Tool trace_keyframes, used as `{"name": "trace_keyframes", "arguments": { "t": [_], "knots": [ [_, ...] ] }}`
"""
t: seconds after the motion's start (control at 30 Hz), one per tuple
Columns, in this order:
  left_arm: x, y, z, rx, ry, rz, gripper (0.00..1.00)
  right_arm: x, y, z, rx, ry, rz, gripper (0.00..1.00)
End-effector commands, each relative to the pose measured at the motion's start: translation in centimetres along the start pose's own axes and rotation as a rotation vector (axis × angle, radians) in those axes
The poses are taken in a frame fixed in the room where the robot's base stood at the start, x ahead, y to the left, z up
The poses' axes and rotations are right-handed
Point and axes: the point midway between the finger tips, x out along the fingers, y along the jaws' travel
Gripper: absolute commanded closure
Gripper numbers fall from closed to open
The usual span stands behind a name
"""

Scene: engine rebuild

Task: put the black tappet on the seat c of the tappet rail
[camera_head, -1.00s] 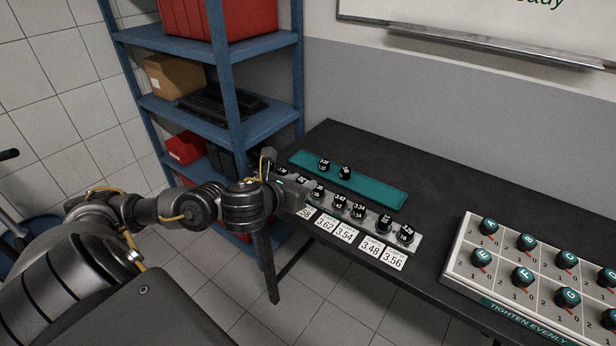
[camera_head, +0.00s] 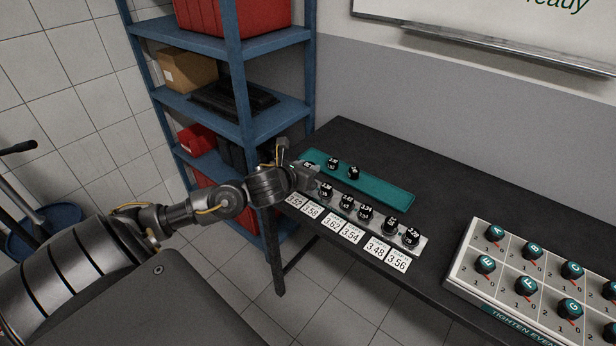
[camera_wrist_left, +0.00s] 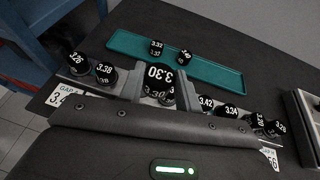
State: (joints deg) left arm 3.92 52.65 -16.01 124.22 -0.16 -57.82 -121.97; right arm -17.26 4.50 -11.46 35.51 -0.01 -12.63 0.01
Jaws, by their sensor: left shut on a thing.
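My left gripper (camera_head: 309,172) is shut on a black tappet marked 3.30 (camera_wrist_left: 158,76), which stands upright between the fingers in the left wrist view. In the head view the gripper is over the left part of the grey tappet rail (camera_head: 419,246), near the left end of the teal tray. I cannot tell how far the held tappet is above the rail. Other black tappets stand on the rail, among them 3.26 (camera_wrist_left: 77,63), 3.38 (camera_wrist_left: 105,74), 3.42 (camera_wrist_left: 205,104) and 3.34 (camera_wrist_left: 228,111). Seat letters are not readable. The right gripper is not in view.
The teal tray (camera_head: 385,191) behind the rail carries two black tappets (camera_head: 333,162). White gap cards (camera_head: 351,234) lie along the rail's front. A panel with lettered knobs (camera_head: 535,280) is at the right. A blue shelf (camera_head: 270,122) stands left of the black table (camera_head: 430,180).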

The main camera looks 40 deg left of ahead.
Motion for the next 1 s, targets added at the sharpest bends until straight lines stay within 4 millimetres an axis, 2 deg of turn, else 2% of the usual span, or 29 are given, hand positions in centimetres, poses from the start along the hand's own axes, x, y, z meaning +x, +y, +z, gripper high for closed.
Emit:
{"name": "trace_keyframes", "arguments": {
  "t": [0.1,0.3,0.6,0.8,1.0],
  "knots": [
    [2.6,0.9,-1.4,-0.003,0.003,0.002,0.9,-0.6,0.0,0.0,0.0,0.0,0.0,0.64],
    [5.4,1.8,-3.0,-0.001,0.001,0.0,0.9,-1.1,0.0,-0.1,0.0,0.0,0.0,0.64],
    [6.5,2.1,-3.6,0.0,0.0,0.0,0.9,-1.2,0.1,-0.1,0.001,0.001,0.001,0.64],
    [7.7,2.2,-6.1,-0.001,0.001,0.0,0.9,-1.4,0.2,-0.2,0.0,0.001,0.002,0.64],
    [7.9,2.2,-6.5,0.001,-0.002,-0.001,0.9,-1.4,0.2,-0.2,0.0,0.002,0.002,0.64]
  ]
}}
